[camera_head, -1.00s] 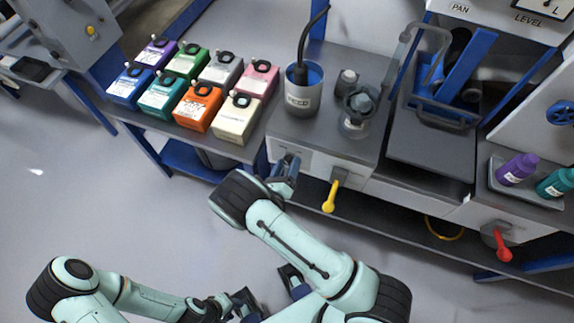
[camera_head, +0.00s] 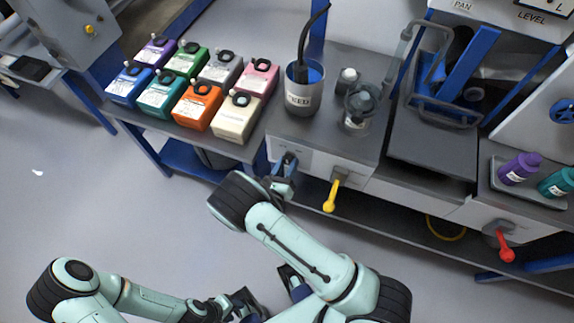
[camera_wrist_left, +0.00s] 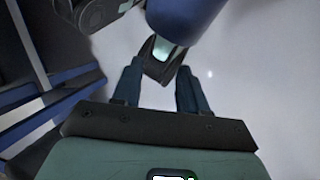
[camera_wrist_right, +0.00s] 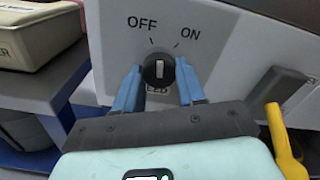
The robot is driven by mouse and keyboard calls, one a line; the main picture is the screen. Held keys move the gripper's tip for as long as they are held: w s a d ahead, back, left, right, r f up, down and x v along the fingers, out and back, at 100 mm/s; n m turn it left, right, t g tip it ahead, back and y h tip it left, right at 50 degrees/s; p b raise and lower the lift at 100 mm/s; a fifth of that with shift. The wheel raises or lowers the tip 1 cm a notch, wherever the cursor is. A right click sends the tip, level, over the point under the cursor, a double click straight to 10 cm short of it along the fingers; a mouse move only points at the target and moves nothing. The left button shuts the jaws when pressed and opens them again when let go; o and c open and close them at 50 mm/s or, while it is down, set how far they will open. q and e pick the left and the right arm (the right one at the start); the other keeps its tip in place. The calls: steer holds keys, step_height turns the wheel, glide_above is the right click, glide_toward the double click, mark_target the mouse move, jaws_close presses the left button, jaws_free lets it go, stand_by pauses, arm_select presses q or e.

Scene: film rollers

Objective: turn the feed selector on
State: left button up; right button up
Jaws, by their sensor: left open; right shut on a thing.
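The feed selector is a round black knob (camera_wrist_right: 159,69) with a white pointer line, on a pale front panel (camera_wrist_right: 105,55) marked OFF and ON. In the right wrist view its pointer stands about upright, between the OFF and ON ticks. My right gripper (camera_wrist_right: 158,76) has one finger on each side of the knob and is shut on it. In the head view my right gripper (camera_head: 287,164) is at the panel's left end and hides the knob. My left gripper (camera_head: 250,303) is low, near the bottom edge, away from the bench. Its fingers (camera_wrist_left: 158,78) are apart and empty.
A yellow lever (camera_head: 331,197) hangs right of the selector, and a red lever (camera_head: 504,246) further right. A grey FEED pot (camera_head: 303,98) and a glass jar (camera_head: 358,112) stand above. Several coloured boxes, including a cream one (camera_head: 237,119), fill the left table.

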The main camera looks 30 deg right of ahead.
steer(key=m+b, duration=0.1)
steer(key=m, duration=0.3)
steer(key=shift+a+m+b, duration=0.1)
steer(key=shift+m+b, duration=0.45)
steer(key=shift+m, duration=1.25)
steer(key=o, duration=1.1)
steer(key=shift+c, duration=0.2)
steer(key=v, duration=1.3)
steer(key=shift+a, duration=0.2)
